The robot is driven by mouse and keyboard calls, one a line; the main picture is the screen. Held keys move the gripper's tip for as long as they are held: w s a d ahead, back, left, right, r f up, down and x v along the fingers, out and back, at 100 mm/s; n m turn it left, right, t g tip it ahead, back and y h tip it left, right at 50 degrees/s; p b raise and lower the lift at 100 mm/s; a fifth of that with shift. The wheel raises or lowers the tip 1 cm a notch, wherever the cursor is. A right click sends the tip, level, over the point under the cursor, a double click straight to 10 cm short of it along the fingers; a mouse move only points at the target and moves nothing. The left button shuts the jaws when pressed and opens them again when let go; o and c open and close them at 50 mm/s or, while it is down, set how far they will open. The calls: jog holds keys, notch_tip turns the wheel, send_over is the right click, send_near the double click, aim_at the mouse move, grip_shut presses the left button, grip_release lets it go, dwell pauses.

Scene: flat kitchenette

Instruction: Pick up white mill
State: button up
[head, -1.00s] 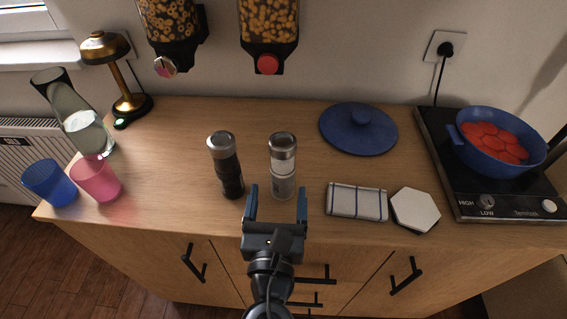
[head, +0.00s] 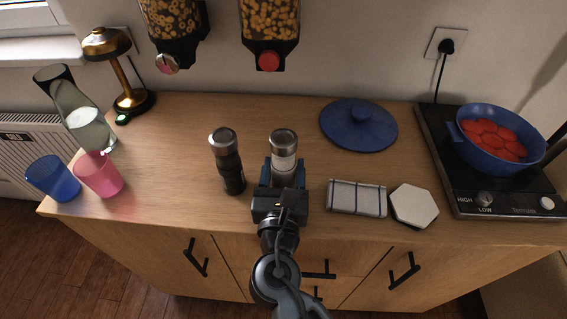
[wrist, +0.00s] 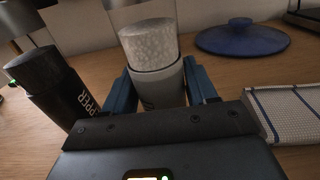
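The white mill (head: 284,153), with a silver cap, stands upright on the wooden counter. In the wrist view the white mill (wrist: 156,64) stands between my gripper's two blue fingers. My gripper (head: 283,178) is low over the counter's front part, its fingers on either side of the mill's body. In the wrist view my gripper (wrist: 161,92) appears open, with a small gap beside the mill on the right. The mill's lower part is hidden behind my gripper. A black pepper mill (head: 228,163) stands just to the left, also in the wrist view (wrist: 48,88).
A folded striped cloth (head: 357,198) and a white hexagonal coaster (head: 414,205) lie to the right. A blue lid (head: 358,125) lies behind. A hotplate (head: 457,185) with a blue pan (head: 478,166) is far right. Blue (head: 54,178) and pink (head: 99,174) cups stand left.

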aim_at(284, 166)
jog(key=c, duration=0.8)
jog(key=shift+r, duration=0.4)
notch_tip(284, 166, up, 4)
jog(key=shift+d+p, duration=0.1)
jog(key=shift+p, duration=0.45)
jog(key=s+d+r+p, duration=0.2)
jog(key=d+r, duration=0.4)
jog(key=d, duration=0.5)
jog(key=shift+d+r, duration=0.15)
